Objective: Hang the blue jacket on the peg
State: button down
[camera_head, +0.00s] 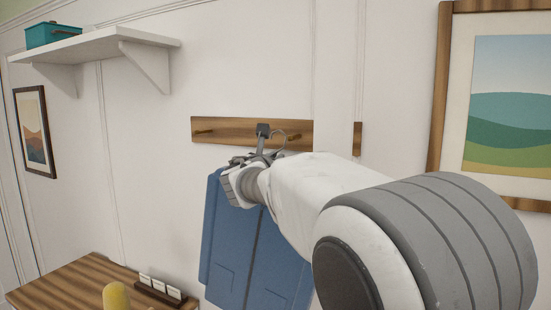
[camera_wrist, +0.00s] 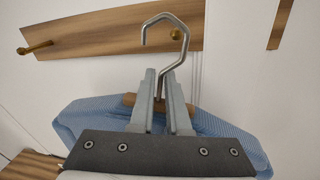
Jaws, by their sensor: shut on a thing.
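The blue jacket (camera_head: 232,262) hangs below my gripper on a wooden hanger (camera_wrist: 129,99) with a bare metal hook (camera_wrist: 148,30). My gripper (camera_wrist: 161,74) is shut on the hanger at the base of the hook. In the head view my gripper (camera_head: 262,160) is just in front of the peg board (camera_head: 228,130). One brass peg (camera_wrist: 175,35) shows within the hook's outline in the wrist view; I cannot tell whether the hook is over it or in front of it. Another brass peg (camera_wrist: 36,48) is further left. My arm hides part of the jacket and board.
A white shelf (camera_head: 105,45) with a teal box (camera_head: 52,34) is at upper left. Framed pictures (camera_head: 36,130) (camera_head: 510,100) hang on both sides. Below left is a wooden tabletop (camera_head: 75,285) with a yellow object (camera_head: 116,296) and a small card holder (camera_head: 158,292).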

jog(key=w+d+f+p, duration=0.1)
jog(key=w+d, duration=0.2)
jog(key=w, duration=0.5)
jog(key=shift+d+f, duration=0.2)
jog(key=shift+f, duration=0.05)
dwell(0.8)
dwell(0.5)
